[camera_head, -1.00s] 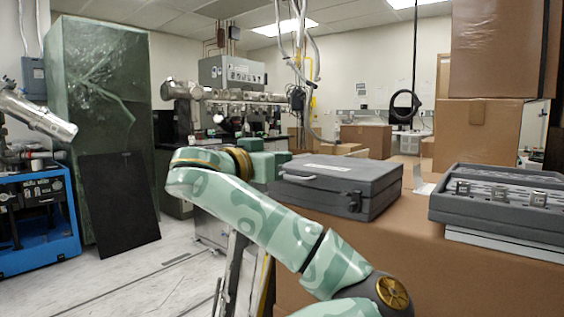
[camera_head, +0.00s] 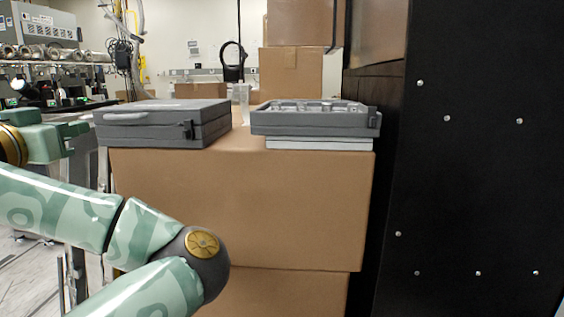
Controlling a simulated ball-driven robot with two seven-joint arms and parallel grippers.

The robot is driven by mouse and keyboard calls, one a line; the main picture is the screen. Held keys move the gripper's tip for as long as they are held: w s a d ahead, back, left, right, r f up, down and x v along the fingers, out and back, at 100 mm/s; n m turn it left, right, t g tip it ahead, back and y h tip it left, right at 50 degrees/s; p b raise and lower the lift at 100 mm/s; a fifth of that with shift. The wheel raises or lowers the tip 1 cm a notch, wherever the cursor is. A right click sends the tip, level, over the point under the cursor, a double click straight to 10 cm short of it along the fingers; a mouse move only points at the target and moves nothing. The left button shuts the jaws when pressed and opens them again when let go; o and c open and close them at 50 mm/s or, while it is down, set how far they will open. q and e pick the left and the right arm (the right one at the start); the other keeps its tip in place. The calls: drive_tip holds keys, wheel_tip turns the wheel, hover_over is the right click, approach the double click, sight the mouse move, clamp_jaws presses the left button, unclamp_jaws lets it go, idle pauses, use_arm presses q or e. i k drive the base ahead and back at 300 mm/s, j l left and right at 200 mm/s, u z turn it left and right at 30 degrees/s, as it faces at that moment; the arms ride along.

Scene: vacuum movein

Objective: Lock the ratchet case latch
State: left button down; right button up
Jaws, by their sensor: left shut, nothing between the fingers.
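A closed dark grey case (camera_head: 165,122) lies on a cardboard box, with a pale handle on its front left. A dark latch (camera_head: 187,130) is on its front right; whether it is fastened is too small to tell. A second grey case (camera_head: 315,119) lies to its right on a pale grey slab, its top showing metal parts, with a dark latch (camera_head: 374,118) at its right corner. My left gripper (camera_head: 86,127), green, is shut and empty just left of the first case. Whether it touches the case I cannot tell. My right gripper is not in view.
The big cardboard box (camera_head: 250,205) bears both cases and stands on another box. A tall black panel (camera_head: 470,150) stands close on the right. Stacked cardboard boxes (camera_head: 291,72) rise behind. Metal framing (camera_head: 92,190) is at the left.

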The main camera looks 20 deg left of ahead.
sight(188, 134)
drive_tip(key=k+j, duration=0.7)
drive_tip(key=k, duration=0.2)
